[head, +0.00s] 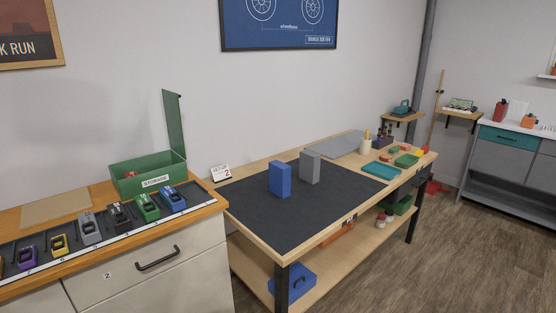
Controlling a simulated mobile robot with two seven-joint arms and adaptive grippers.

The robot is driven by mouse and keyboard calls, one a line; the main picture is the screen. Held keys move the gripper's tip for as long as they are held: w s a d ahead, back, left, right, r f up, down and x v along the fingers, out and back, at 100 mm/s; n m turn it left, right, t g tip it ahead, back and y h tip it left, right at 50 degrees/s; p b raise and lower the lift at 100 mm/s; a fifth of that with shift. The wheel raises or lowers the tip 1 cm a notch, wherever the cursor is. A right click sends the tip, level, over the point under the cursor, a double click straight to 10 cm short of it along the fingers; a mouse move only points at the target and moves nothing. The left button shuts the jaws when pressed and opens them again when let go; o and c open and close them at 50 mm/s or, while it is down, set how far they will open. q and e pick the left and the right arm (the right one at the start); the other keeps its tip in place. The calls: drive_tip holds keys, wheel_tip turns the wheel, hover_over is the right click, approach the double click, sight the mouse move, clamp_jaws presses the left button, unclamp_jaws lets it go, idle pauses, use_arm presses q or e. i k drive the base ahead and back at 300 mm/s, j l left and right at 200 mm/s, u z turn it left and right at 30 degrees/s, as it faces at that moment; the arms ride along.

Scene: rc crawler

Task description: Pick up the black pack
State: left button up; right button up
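The black pack (120,215) sits in a row of coloured packs on the dark strip along the wooden counter at the left. It stands between a grey pack (90,229) and a green pack (148,207). Neither of my grippers is in the head view. Nothing hides the black pack, but its finer details are too small to tell.
Purple (26,257), yellow (60,244) and blue (173,199) packs share the row. An open green storage box (150,183) stands behind it. On the workbench's black mat (300,225) stand a blue block (280,180) and a grey block (309,167).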

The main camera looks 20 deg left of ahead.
sight(122, 221)
drive_tip(key=u, duration=1.65)
